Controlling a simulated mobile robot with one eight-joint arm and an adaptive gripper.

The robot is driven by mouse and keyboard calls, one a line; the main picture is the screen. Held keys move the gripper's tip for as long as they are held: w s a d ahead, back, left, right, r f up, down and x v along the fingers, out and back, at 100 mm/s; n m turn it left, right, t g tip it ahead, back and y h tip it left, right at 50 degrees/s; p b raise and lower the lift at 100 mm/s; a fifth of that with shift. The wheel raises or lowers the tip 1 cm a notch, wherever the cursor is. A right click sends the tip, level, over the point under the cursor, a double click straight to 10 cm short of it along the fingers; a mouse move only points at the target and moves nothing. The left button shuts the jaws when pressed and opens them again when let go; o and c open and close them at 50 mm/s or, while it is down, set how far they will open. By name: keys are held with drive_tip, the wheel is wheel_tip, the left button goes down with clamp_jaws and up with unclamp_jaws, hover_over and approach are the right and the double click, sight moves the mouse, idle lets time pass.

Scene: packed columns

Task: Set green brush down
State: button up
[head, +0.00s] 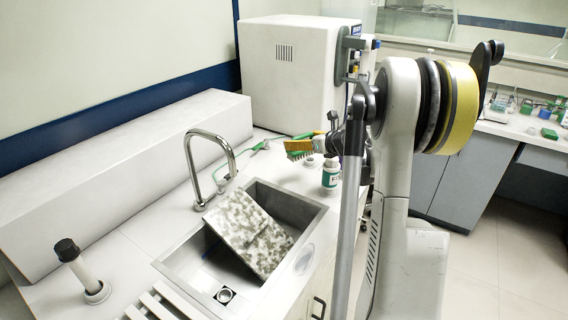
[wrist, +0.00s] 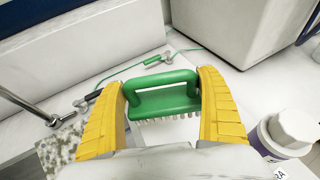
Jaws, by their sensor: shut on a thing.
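The green brush (wrist: 165,95) has a loop handle and pale bristles that point down. My gripper (wrist: 162,86) has its two yellow ribbed fingers on either side of the brush and is shut on it. In the head view, my gripper (head: 299,146) and the green brush (head: 294,156) are over the white counter behind the sink. My arm hides part of that area. I cannot tell whether the bristles touch the counter.
A white bottle with a green label (head: 330,176) stands close to the right. A green hose (head: 258,146) lies behind. The steel sink (head: 305,227) holds a speckled slab (head: 262,250), with a curved tap (head: 190,165) beside it. A large white box (head: 290,75) stands at the back.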

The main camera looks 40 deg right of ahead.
drive_tip(key=shift+b+x, duration=0.3)
drive_tip(key=shift+x, duration=0.55)
drive_tip(key=w+a+f+b, duration=0.1)
drive_tip(key=w+f, duration=0.2)
drive_tip(key=w+a+f+b, duration=0.2)
drive_tip(key=f, duration=0.2)
drive_tip(key=w+a+f+b, duration=0.2)
drive_tip(key=w+f, duration=0.1)
drive_tip(key=shift+w+a+f, duration=0.15)
drive_tip(key=shift+w+f, duration=0.15)
drive_tip(key=shift+w, duration=0.05)
drive_tip(key=shift+r, duration=0.15)
drive_tip(key=shift+b, duration=0.3)
drive_tip(key=o, duration=1)
